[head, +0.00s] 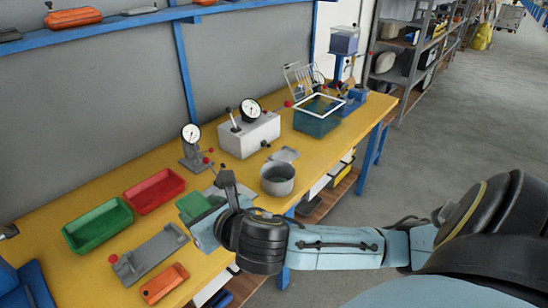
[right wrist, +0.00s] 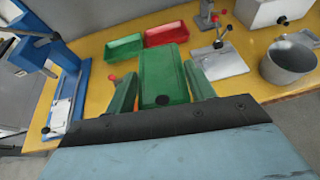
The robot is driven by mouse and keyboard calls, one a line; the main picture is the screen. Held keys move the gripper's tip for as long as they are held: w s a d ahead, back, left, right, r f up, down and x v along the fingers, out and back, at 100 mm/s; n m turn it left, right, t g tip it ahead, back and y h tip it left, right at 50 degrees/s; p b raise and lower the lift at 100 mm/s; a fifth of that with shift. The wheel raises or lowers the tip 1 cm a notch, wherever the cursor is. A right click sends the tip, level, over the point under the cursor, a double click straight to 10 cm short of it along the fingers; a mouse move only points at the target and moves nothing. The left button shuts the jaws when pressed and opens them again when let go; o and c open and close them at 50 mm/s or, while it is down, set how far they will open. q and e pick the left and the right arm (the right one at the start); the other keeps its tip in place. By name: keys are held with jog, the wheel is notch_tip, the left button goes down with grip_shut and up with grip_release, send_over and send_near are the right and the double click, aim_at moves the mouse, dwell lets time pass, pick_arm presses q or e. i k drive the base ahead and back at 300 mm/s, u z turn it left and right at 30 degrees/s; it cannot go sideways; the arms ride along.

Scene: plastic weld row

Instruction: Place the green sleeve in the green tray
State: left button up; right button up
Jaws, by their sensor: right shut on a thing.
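The green sleeve (right wrist: 163,78) is a boxy green piece held between the two fingers of my right gripper (right wrist: 162,88). In the head view the sleeve (head: 193,206) shows partly beside my right gripper (head: 212,208), above the front part of the bench. The gripper is shut on it. The green tray (head: 98,225) lies on the bench to the left of the gripper, and its visible inside looks empty. In the right wrist view the green tray (right wrist: 123,47) is beyond the sleeve, up and left. My left gripper is not in view.
A red tray (head: 154,191) lies just beyond the green one. A grey fixture (head: 152,253) and an orange piece (head: 165,283) lie in front. A grey pot (head: 278,179), dial gauge stand (head: 192,148) and white box (head: 249,134) stand to the right. Blue equipment (right wrist: 67,85) stands left.

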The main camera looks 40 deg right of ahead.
aim_at(101, 228)
jog(key=k, duration=0.35)
jog(key=z, duration=2.45)
jog(key=i, duration=1.9)
jog(key=u, duration=2.4)
jog(key=i, duration=0.5)
jog(key=z, duration=0.05)
